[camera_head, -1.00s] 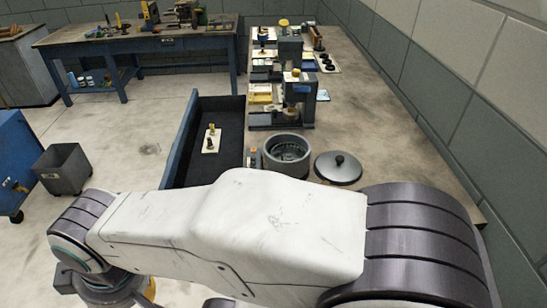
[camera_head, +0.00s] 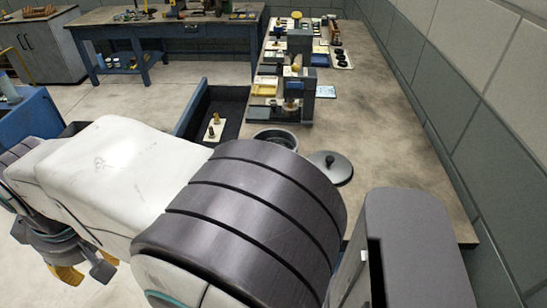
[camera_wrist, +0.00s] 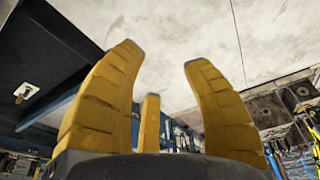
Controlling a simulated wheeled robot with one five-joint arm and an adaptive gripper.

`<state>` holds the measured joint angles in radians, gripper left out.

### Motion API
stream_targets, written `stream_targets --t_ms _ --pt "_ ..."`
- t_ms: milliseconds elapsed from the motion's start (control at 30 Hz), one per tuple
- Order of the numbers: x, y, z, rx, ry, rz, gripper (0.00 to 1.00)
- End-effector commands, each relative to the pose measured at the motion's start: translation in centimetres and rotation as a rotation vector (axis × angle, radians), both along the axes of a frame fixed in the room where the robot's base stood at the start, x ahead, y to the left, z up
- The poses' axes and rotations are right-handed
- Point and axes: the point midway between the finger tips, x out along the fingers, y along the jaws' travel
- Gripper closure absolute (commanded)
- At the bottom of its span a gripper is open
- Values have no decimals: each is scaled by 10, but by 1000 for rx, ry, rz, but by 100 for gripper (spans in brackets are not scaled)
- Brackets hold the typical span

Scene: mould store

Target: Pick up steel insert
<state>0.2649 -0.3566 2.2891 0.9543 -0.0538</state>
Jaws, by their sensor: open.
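My gripper (camera_head: 86,268) hangs at the lower left of the head view, over the pale floor. In the wrist view its yellow fingers (camera_wrist: 164,58) are spread apart with nothing between them. Two small upright pieces, one nearer (camera_head: 211,132) and one farther (camera_head: 217,118), stand on a white plate (camera_head: 221,131) in an open dark-lined drawer (camera_head: 236,108). They look brassy or dark; I cannot tell whether either is the steel insert. The wrist view shows the white plate (camera_wrist: 31,90) at the left, well away from the fingers.
The drawer's blue side (camera_head: 190,110) stands out from the long bench (camera_head: 385,130). A round grey pot (camera_head: 275,137), partly hidden by my arm, and a lid (camera_head: 331,167) are on the bench. Small presses (camera_head: 295,95) stand beyond. A blue cart (camera_head: 30,112) is at the left.

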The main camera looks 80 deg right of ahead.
Motion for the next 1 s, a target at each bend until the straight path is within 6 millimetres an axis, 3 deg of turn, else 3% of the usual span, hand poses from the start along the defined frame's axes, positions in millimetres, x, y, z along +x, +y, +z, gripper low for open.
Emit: stream_targets --t_ms 333,567,767,867,1000 --pt "24 -67 13 6 40 -174 56" --pt "28 -162 16 27 86 -377 56" --pt "0 -254 7 56 122 -562 56" --pt "-25 -298 -1 75 138 -653 56" --pt "-72 -355 -16 104 157 -779 56"
